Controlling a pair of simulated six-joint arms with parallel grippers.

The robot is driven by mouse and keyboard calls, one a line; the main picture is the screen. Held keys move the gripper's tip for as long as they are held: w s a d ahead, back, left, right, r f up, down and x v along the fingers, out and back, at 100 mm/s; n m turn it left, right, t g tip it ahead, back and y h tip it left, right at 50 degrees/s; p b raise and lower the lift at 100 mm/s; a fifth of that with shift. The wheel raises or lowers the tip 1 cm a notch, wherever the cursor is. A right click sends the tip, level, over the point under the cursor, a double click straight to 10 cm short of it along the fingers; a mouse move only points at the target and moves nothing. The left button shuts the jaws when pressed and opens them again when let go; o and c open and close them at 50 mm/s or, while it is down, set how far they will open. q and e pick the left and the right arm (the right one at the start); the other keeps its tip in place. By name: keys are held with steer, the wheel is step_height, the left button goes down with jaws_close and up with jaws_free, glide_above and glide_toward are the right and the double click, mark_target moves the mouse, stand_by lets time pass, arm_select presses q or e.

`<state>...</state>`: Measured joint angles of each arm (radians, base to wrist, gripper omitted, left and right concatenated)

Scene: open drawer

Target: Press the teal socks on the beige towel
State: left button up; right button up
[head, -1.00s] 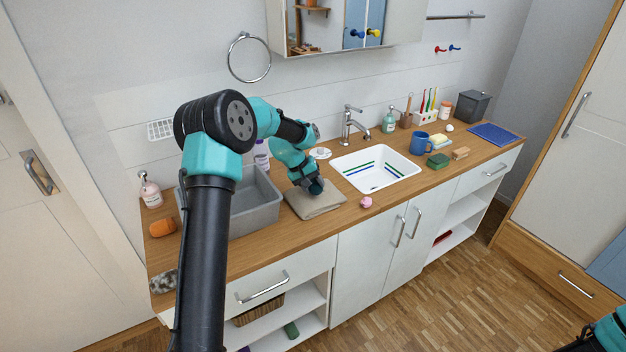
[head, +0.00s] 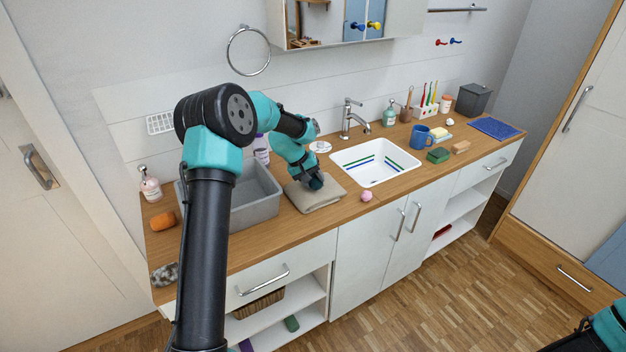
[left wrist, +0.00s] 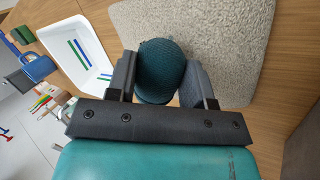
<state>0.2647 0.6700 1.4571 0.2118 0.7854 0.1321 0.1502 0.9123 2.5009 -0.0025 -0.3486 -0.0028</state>
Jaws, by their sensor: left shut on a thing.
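The teal socks (left wrist: 160,72) are a rounded dark teal bundle, held between the two fingers of my left gripper (left wrist: 163,75). In the head view the teal socks (head: 316,182) show at the tip of my left gripper (head: 309,179), over the beige towel. The beige towel (head: 322,199) lies folded flat on the wooden counter; it also fills the upper part of the left wrist view (left wrist: 235,35). The socks are at or just above the towel; I cannot tell whether they touch it. My right gripper is out of view; only part of that arm shows at the lower right.
A grey bin (head: 257,208) stands left of the towel, and the white sink (head: 372,163) lies to its right. A pink ball (head: 366,195) sits near the counter's front edge. A blue mug (head: 420,139) and green sponge (head: 438,155) are farther right.

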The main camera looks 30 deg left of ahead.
arm_select(q)
steer(key=shift+f, duration=0.75)
stand_by(3.2)
steer(key=shift+r, duration=0.1)
steer(key=shift+r, duration=4.05)
